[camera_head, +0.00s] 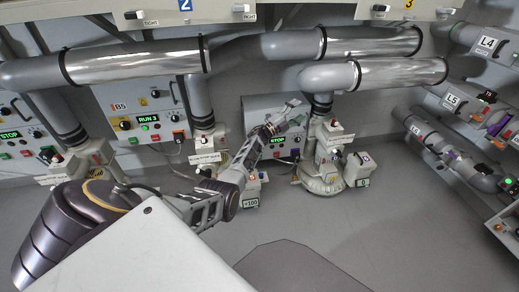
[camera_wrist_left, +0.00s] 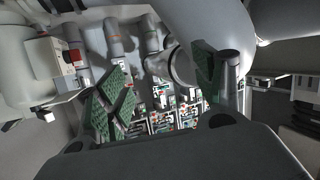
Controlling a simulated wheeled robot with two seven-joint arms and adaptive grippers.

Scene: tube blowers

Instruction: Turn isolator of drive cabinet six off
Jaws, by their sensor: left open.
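A grey wall cabinet (camera_head: 255,107) with a lit STOP display (camera_head: 278,140) stands behind my left arm. Its number label does not show; the cabinet to its left is marked B5 (camera_head: 120,107), so this may be cabinet six. My left gripper (camera_head: 291,106) reaches up in front of this cabinet and covers part of its face. I cannot make out its isolator or whether the gripper touches it. In the left wrist view the green-padded fingers (camera_wrist_left: 160,85) are apart, with no object clearly held between them. My right gripper is not in view.
A thick grey pipe with a valve base (camera_head: 320,172) stands close right of the gripper. Silver pipes (camera_head: 370,42) run overhead. Cabinet B5 shows RUN 3 (camera_head: 148,119). Pipes and panels marked L4 (camera_head: 487,43) and L5 line the right wall. The floor (camera_head: 370,230) at front right is clear.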

